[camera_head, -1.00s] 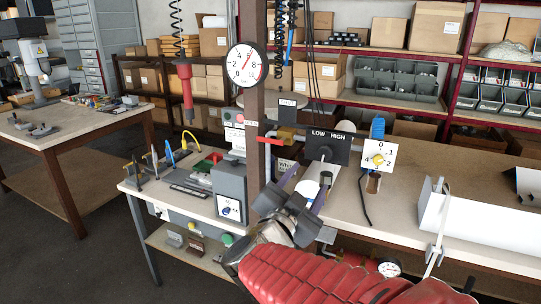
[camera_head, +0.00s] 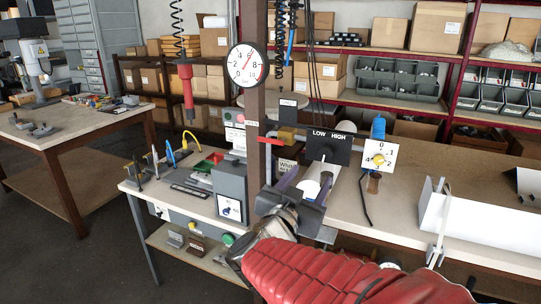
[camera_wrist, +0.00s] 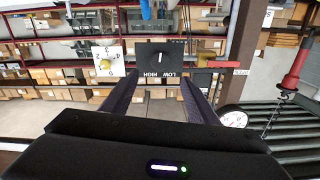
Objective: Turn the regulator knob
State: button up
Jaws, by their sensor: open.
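A black plate (camera_head: 328,147) marked LOW and HIGH carries a dark knob (camera_head: 326,152) at its middle. Beside it on the right is a white numbered dial plate (camera_head: 381,155) with a yellow knob (camera_head: 378,160). The frames do not tell which of these is the regulator knob. My gripper (camera_head: 308,186) is open and empty, below and in front of the black plate. In the wrist view, which is upside down, my gripper (camera_wrist: 157,86) points at the black plate (camera_wrist: 164,57), framed between its fingers and apart from them. The yellow knob (camera_wrist: 106,64) lies outside the fingers there.
A brown post with a round gauge (camera_head: 248,65) stands left of the black plate. A red lever (camera_head: 270,140) sticks out at the post. A grey box (camera_head: 230,190) stands on the left bench. A white profile (camera_head: 480,222) lies on the right bench.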

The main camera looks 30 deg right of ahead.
aim_at(325, 156)
jog(key=x, duration=1.3)
jog(key=shift+s, duration=0.1)
jog(key=shift+c, duration=0.5)
jog(key=c, duration=0.9)
